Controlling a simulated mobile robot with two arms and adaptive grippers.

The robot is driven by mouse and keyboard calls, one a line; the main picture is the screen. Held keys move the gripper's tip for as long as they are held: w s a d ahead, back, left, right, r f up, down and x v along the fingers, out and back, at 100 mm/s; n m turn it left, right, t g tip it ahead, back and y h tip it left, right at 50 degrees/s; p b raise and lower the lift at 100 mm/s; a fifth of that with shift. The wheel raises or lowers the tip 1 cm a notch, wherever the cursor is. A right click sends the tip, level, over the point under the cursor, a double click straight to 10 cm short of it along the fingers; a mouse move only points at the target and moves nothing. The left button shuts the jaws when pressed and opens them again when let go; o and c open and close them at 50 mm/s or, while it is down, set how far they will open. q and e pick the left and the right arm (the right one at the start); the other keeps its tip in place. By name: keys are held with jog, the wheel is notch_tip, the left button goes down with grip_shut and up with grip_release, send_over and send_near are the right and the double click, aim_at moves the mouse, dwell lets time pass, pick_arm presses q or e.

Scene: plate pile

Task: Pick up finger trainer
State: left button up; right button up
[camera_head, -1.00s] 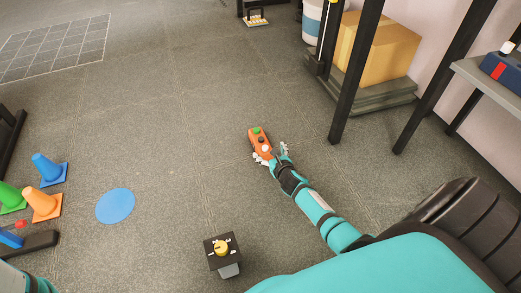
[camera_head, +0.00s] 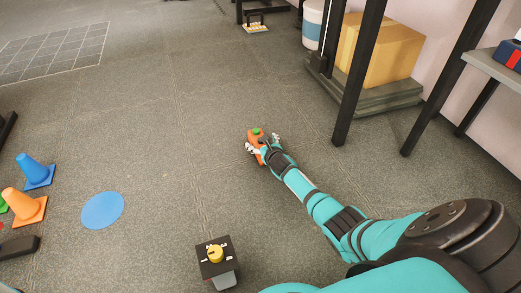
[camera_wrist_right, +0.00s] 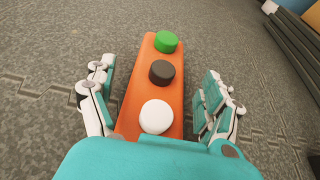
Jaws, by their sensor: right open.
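An orange block (camera_head: 255,137) with green, black and white round buttons lies on the grey floor; it appears to be the finger trainer. It fills the middle of the right wrist view (camera_wrist_right: 150,85), its near end hidden behind my gripper's teal palm. My right gripper (camera_head: 263,143) is over its near part. In the right wrist view my right gripper (camera_wrist_right: 155,92) is open, with one finger on each side of the block and a visible gap on both sides. My left gripper is not in view.
A black box with a yellow knob (camera_head: 216,254) stands nearer on the floor. A blue disc (camera_head: 102,211), a blue cone (camera_head: 34,169) and an orange cone (camera_head: 24,204) are at left. A dark rack post (camera_head: 359,75) and a cardboard box (camera_head: 380,48) stand at right.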

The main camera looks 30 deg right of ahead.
jog(key=shift+c, duration=0.4)
jog(key=c, duration=1.4)
jog(key=shift+r, duration=0.1)
jog(key=shift+c, duration=0.2)
jog(key=shift+r, duration=0.1)
